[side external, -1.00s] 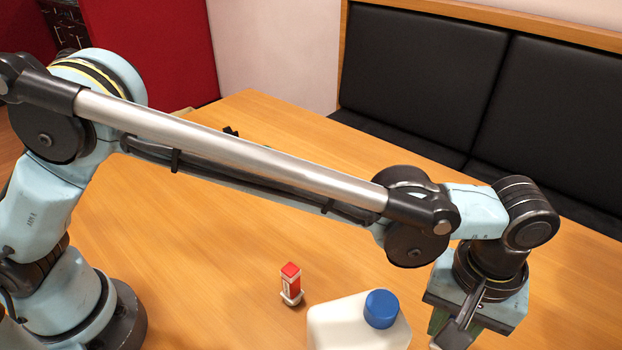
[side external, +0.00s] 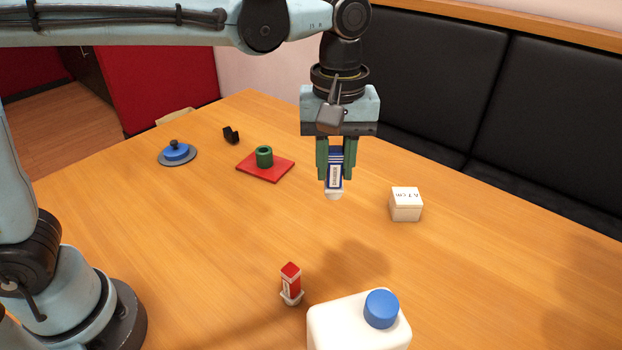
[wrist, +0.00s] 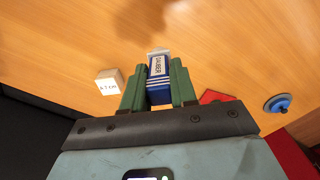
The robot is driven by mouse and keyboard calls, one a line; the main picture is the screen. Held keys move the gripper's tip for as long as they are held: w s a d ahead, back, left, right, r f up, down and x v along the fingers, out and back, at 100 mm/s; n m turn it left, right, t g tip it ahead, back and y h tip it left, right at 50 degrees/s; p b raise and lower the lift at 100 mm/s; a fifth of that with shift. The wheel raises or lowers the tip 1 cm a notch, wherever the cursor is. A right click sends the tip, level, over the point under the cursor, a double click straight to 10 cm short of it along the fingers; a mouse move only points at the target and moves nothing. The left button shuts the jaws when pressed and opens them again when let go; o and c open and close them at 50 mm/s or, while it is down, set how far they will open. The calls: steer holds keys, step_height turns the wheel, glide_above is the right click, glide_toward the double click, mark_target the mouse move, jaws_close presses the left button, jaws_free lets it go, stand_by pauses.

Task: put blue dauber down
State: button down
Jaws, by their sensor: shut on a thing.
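The blue dauber (side external: 334,172) is a blue block with a white label and a white tip pointing down. My gripper (side external: 336,170) is shut on it and holds it upright above the table, with one green finger on each side. In the wrist view the dauber (wrist: 159,78) sits between the green fingers (wrist: 158,88), its label partly readable. A red dauber (side external: 291,284) stands upright on the table in front, apart from my gripper.
A white bottle with a blue cap (side external: 381,309) stands at the front. A white box (side external: 406,205) is right of my gripper. A red plate (side external: 265,171) with a green cylinder, a blue-knobbed grey disc (side external: 178,155) and a small black holder (side external: 231,135) lie behind left. Mid-table is clear.

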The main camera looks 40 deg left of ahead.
steer(key=s+a+n, duration=0.2)
steer(key=s+a, duration=0.1)
steer(key=a, duration=0.4)
steer(key=s+a+n, duration=0.2)
steer(key=a+n, duration=0.1)
steer(key=a, duration=0.4)
steer(key=s+a+f+n, duration=0.4)
steer(key=s+a+n, duration=0.1)
steer(key=s+a, duration=0.55)
steer(key=shift+s+a+f, duration=0.6)
steer(key=shift+a+f, duration=1.15)
steer(key=shift+s+a+f, duration=0.55)
steer(key=shift+a+f, duration=1.2)
steer(key=shift+f, duration=0.05)
steer(key=shift+s+a+f, duration=0.6)
steer(key=shift+a+f, duration=1.15)
steer(key=shift+f, duration=0.2)
steer(key=c, duration=0.9)
jaws_free()
steer(key=shift+r, duration=0.1)
